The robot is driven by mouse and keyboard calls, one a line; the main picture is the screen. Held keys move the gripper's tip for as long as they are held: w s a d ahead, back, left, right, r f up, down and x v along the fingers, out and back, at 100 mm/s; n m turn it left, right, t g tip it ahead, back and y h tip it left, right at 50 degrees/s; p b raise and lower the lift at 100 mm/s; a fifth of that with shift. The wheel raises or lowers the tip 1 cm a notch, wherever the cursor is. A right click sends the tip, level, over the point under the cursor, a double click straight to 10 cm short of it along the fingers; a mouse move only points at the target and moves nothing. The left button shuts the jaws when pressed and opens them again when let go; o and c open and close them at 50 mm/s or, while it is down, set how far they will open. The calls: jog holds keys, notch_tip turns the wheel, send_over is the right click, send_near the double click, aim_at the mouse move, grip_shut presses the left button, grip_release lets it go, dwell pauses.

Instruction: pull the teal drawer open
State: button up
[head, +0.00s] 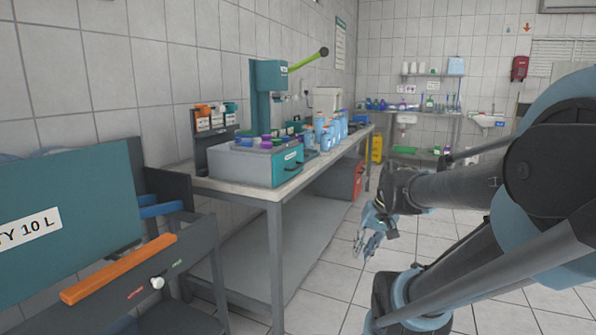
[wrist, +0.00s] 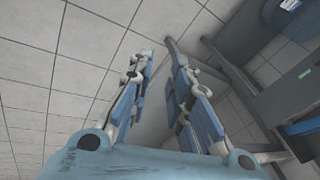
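The teal drawer front (head: 287,165) is on a grey box that stands on the workbench. A white label and a handle show on it, and it looks closed. My gripper (head: 368,241) hangs in the aisle to the right of the bench, lower than the drawer and apart from it. In the wrist view my gripper (wrist: 160,58) has its two fingers apart with nothing between them. The drawer cannot be made out in the wrist view.
The bench top (head: 260,193) has a teal press (head: 268,95) with a green lever and several blue bottles (head: 325,135). A teal machine with an orange bar (head: 118,268) stands at the near left. Tiled floor (head: 330,285) is open right of the bench.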

jog(key=w+a+r+y, duration=0.2)
jog(key=w+a, duration=0.1)
jog(key=w, duration=0.2)
jog(key=w+a+r+y, duration=0.2)
jog(key=w+a+r, duration=0.1)
jog(key=w, duration=0.3)
jog(key=m+t+y, duration=0.4)
jog(key=t+y, duration=0.1)
jog(key=y, duration=0.7)
send_near(298, 167)
jog(key=x, duration=0.3)
jog(key=w+x, duration=0.1)
jog(key=x, duration=0.6)
jog(key=shift+w+a+f, duration=0.1)
jog(key=shift+w+f, duration=0.15)
jog(key=shift+w, duration=0.05)
grip_shut()
